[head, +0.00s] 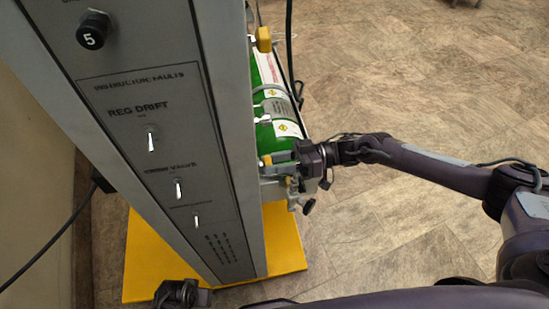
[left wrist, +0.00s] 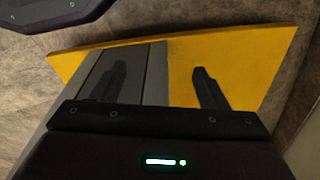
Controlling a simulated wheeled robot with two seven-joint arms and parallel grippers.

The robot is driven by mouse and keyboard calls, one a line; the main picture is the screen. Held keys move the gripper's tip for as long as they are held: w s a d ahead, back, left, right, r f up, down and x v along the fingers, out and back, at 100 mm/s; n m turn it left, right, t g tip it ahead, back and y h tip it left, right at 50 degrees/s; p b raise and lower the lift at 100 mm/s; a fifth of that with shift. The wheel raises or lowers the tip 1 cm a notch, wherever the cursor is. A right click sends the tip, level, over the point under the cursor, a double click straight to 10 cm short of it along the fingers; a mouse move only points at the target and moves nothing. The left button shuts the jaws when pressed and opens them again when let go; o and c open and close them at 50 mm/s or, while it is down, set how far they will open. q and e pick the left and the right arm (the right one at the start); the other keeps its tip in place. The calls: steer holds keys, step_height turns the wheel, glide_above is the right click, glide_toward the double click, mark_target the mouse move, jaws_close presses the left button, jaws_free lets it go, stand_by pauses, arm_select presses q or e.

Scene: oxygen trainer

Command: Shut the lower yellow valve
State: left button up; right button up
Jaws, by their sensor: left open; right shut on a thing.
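The lower yellow valve (head: 267,160) shows as a small yellow piece beside the lower part of the green cylinder (head: 268,138), at the right side of the grey panel. My right gripper (head: 275,161) reaches it from the right and is shut on it; its fingers hide most of the valve. Another yellow valve (head: 264,38) sits higher up, near the top of the cylinder. My left gripper (head: 180,293) is low at the bottom edge of the head view.
The tall grey panel (head: 150,120) with toggle switches and a black knob (head: 93,29) fills the left. It stands on a yellow base (head: 145,260), which shows in the left wrist view too (left wrist: 245,60). A black cable hangs at left. The tiled floor at right is clear.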

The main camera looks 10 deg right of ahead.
arm_select(q)
steer(key=shift+s+a+f+p, duration=0.2)
steer(key=shift+f, duration=0.4)
steer(key=shift+s+a+f+p, duration=0.15)
steer(key=shift+s+f, duration=0.1)
steer(key=shift+f, duration=0.35)
steer(key=shift+s+a+f+p, duration=0.2)
steer(key=shift+f, duration=0.4)
arm_select(e)
steer(key=shift+m, duration=1.5)
steer(key=o, duration=1)
arm_select(q)
steer(key=shift+w+d+r+b, duration=0.2)
steer(key=shift+r+b, duration=0.05)
steer(key=shift+r, duration=0.35)
steer(key=shift+w+d+r+b, duration=0.2)
steer(key=shift+w+r+b, duration=0.05)
steer(key=shift+r, duration=0.4)
steer(key=shift+w+d+r+b, duration=0.2)
steer(key=shift+r+b, duration=0.05)
steer(key=shift+r, duration=0.35)
arm_select(e)
steer(key=d, duration=0.8)
